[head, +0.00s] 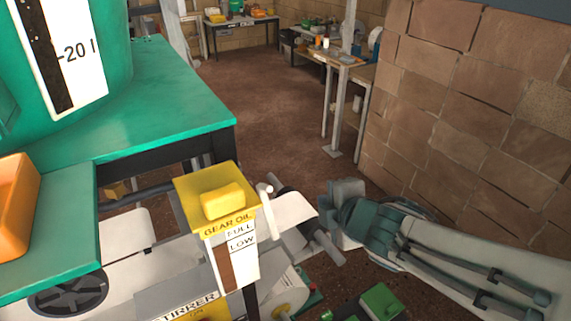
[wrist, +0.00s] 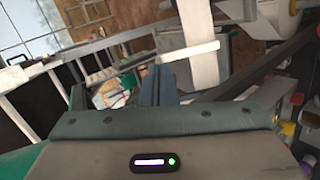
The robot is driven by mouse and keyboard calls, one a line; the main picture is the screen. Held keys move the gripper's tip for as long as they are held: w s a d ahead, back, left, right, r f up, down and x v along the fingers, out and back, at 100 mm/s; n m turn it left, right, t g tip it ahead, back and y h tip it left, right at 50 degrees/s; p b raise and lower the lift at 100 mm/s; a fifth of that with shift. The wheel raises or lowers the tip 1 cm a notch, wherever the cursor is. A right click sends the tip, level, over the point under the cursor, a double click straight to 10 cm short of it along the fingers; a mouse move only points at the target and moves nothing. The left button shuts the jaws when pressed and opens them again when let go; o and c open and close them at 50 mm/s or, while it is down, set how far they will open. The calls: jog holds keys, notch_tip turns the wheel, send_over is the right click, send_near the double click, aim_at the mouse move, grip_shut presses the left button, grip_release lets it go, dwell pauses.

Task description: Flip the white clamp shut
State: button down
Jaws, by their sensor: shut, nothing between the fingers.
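The white clamp (head: 266,195) shows in the head view as a small pale lever standing up at the right side of the yellow gear oil box. In the wrist view a white bar (wrist: 188,52), which looks like part of the clamp, lies crosswise just beyond my fingertips, over a hanging pale sheet. I cannot tell whether it touches the fingers. My gripper (head: 340,205) is to the right of the clamp in the head view. Its fingers (wrist: 158,80) are shut and hold nothing.
The yellow gear oil box (head: 217,192) stands left of the clamp. A dark roller (head: 308,222) with pale sheet lies between the box and my gripper. A green machine table (head: 150,100) is at the left, and a block wall (head: 480,110) at the right. Open floor lies behind.

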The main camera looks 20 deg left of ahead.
jog(key=a+n, duration=0.1)
jog(key=s+a+r+n+g+y, duration=0.1)
jog(key=s+a+n, duration=0.1)
jog(key=shift+s+a+r+y, duration=0.15)
jog(key=shift+s+a+y, duration=0.1)
jog(key=shift+a+y, duration=0.15)
jog(key=b, duration=0.5)
send_near(270, 189)
jog(key=shift+g, duration=0.3)
jog(key=x, duration=0.5)
jog(key=shift+w+a, duration=0.1)
jog(key=shift+w, duration=0.15)
jog(key=shift+w+a+f, duration=0.35)
jog(key=shift+w+a, duration=0.05)
jog(key=shift+a, duration=0.1)
jog(key=shift+d, duration=0.1)
